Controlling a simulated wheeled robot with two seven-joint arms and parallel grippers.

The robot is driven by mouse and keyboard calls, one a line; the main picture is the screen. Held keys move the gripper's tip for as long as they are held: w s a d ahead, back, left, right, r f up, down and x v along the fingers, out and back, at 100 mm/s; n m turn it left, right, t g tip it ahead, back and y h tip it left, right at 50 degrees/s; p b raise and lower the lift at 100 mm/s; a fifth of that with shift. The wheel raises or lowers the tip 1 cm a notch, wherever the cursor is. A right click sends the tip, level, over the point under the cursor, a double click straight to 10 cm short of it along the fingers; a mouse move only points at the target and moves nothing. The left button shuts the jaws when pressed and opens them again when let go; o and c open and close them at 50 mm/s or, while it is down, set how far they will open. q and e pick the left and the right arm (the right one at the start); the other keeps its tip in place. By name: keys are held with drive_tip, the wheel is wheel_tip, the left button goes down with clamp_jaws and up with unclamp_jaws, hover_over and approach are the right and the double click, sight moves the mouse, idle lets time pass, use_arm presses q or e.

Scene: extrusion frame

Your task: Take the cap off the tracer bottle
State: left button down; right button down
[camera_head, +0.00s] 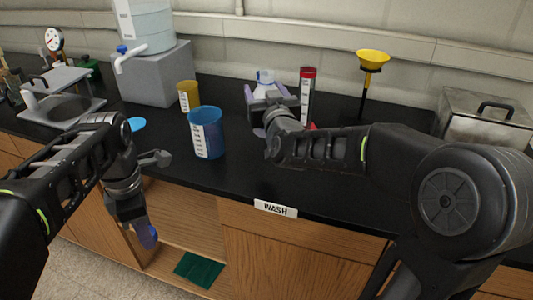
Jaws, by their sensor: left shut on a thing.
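A small clear bottle with a white and blue upper part (265,77) stands at the back middle of the black bench, most likely the tracer bottle. Its lower part is hidden behind my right gripper (271,97), whose lavender fingers show on either side of it. I cannot tell whether they touch the bottle or whether its cap is on. My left gripper (146,233) hangs low in front of the bench and points down. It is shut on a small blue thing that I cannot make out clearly.
A blue beaker (206,133), a yellow cup (188,96) and a light blue disc (137,124) are on the left. A grey block (158,76) carries a tank.

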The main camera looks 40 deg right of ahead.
drive_tip(key=shift+f, duration=0.25)
use_arm(q)
drive_tip(key=shift+s+a+r, duration=0.2)
drive_tip(key=shift+s+a, duration=0.1)
drive_tip(key=shift+s, duration=0.1)
use_arm(e)
drive_tip(key=shift+s+a+r, duration=0.2)
drive_tip(key=shift+s+a, duration=0.15)
drive_tip(key=shift+s, duration=0.05)
use_arm(q)
drive_tip(key=shift+w+d+f, duration=0.1)
drive_tip(key=shift+w+d, duration=0.05)
drive_tip(key=shift+w, duration=0.05)
use_arm(e)
drive_tip(key=shift+w+d+f, duration=0.15)
drive_tip(key=shift+w+f, duration=0.05)
use_arm(q)
drive_tip(key=shift+r, duration=0.3)
use_arm(e)
drive_tip(key=shift+s+f, duration=0.1)
drive_tip(key=shift+f, duration=2.95)
use_arm(q)
drive_tip(key=shift+r+p, duration=0.15)
drive_tip(key=shift+p, duration=0.3)
use_arm(e)
drive_tip(key=shift+f, duration=1.95)
use_arm(q)
drive_tip(key=shift+s, duration=0.1)
use_arm(e)
drive_tip(key=shift+r, duration=0.1)
